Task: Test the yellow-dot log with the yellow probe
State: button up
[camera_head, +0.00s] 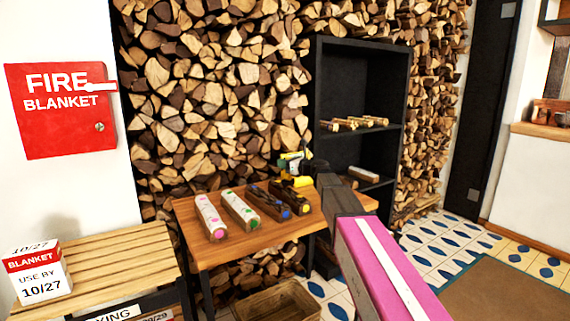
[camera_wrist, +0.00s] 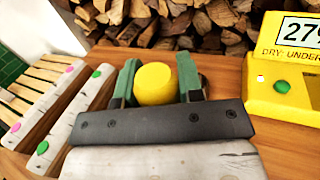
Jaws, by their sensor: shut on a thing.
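My gripper (camera_wrist: 156,85) has green fingers and is shut on the yellow probe (camera_wrist: 154,84), which shows as a yellow cylinder between them. In the head view my gripper (camera_head: 291,160) is over the back of the wooden table, near the far end of the yellow-dot log. The yellow-dot log (camera_head: 291,194) is dark-barked and lies rightmost in the row of logs. I cannot tell whether the probe's tip touches it. The yellow meter (camera_wrist: 290,68) stands right of my gripper, its display starting with "27" and cut off by the frame edge.
The pink-dot log (camera_head: 211,217), green-dot log (camera_head: 240,210) and blue-dot log (camera_head: 269,202) lie left of the yellow-dot log on the table (camera_head: 222,247). A black shelf (camera_head: 360,85) with small logs stands behind. A slatted bench (camera_head: 110,262) is at the left.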

jog(key=shift+f, duration=0.55)
dwell(0.9)
jog(key=shift+r, duration=0.1)
notch_tip(320, 180, up, 7)
dwell(0.9)
dwell(0.6)
